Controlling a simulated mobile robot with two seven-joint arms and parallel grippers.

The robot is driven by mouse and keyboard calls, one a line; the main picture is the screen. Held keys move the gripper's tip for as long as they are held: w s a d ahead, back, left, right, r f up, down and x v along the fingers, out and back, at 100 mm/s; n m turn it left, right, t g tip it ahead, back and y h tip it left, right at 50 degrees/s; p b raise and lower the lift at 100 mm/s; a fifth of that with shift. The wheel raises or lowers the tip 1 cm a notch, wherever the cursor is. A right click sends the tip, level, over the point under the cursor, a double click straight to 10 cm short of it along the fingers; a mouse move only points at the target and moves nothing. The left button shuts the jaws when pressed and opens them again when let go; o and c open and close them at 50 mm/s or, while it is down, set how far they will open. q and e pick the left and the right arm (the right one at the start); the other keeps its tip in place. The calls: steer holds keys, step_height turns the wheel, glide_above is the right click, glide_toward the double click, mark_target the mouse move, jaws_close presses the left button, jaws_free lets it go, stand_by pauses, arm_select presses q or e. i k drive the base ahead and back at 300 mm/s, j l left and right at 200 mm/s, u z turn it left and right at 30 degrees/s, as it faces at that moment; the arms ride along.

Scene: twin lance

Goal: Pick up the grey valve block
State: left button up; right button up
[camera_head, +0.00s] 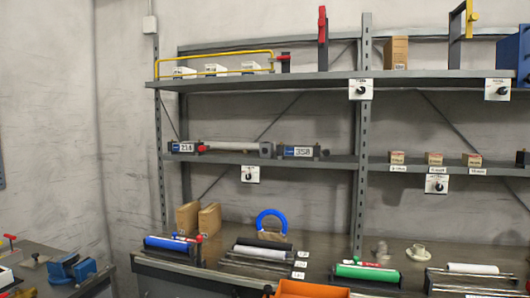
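I cannot tell for certain which thing is the grey valve block. On the middle shelf, a dark grey labelled block (300,151) sits right of centre, and a similar labelled piece (184,147) sits at the left end beside a grey cylinder (235,148). On the bench below, a small grey fitting (381,250) stands next to a pale cup-shaped piece (418,252). Neither of my grippers is in view.
A grey shelf rack (362,130) stands against the wall above a dark bench (330,243). Rollers, including a green one (367,272), lie along its front. An orange bin (310,289) is at the bottom edge. A blue vise (72,268) sits on the left bench.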

mark_target(266, 148)
steer(key=z, duration=0.8)
steer(key=j+z, duration=0.35)
steer(key=z, duration=0.15)
steer(key=j+z, duration=0.7)
steer(key=j, duration=0.25)
steer(key=k+j+z, duration=0.2)
steer(key=j, duration=0.55)
steer(key=k+j, duration=0.1)
steer(key=j, duration=0.3)
